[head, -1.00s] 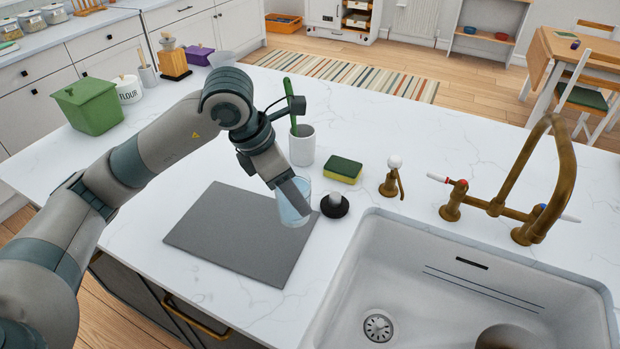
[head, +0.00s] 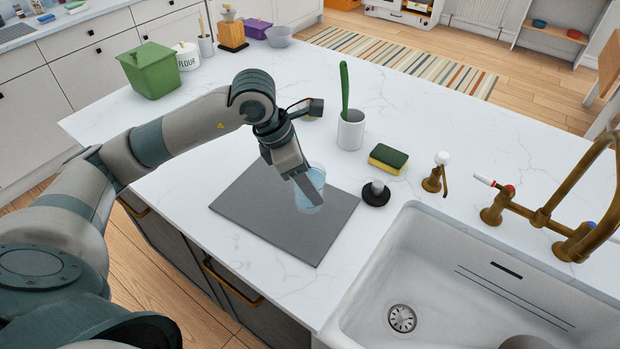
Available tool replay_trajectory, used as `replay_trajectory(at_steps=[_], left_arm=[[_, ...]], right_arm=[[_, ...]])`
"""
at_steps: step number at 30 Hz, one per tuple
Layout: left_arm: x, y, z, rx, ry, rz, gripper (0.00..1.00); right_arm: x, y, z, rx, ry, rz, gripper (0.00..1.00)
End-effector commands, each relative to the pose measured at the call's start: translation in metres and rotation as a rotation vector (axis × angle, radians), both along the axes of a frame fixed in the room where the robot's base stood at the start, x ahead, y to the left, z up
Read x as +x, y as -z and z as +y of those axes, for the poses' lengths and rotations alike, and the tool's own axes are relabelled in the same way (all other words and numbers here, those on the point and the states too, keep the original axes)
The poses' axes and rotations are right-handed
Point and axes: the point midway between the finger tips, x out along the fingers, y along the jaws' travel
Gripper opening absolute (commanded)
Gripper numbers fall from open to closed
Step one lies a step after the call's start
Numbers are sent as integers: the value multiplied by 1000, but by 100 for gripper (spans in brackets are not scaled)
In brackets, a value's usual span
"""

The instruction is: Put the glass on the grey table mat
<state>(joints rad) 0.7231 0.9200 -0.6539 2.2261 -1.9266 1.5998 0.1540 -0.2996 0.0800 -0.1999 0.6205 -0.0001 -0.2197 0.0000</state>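The grey table mat (head: 262,227) lies flat on the white counter, left of the sink. The glass (head: 314,190) is clear and bluish and appears upright over the right part of the mat. My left gripper (head: 307,193) reaches down to the glass from the upper left, with a finger across its near side. It appears closed around the glass; the far finger is hidden. I cannot tell whether the glass bottom touches the mat. My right gripper is not in view.
A black round stopper (head: 376,194) stands right of the mat, with a sponge (head: 388,159) and a white cup (head: 351,131) holding a green brush behind. The sink (head: 440,250) is at the right. The mat's left part is clear.

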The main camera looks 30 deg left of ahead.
Motion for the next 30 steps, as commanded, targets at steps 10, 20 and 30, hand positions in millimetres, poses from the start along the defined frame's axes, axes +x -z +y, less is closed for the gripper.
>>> replay_trajectory(at_steps=[10,20,30], left_arm=[[-1,27,0,0,-1,3,12],[0,38,0,0,0,-1,12],[0,41,0,1,0,1,67]], right_arm=[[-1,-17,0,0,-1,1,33],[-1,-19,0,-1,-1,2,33],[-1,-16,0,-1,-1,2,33]])
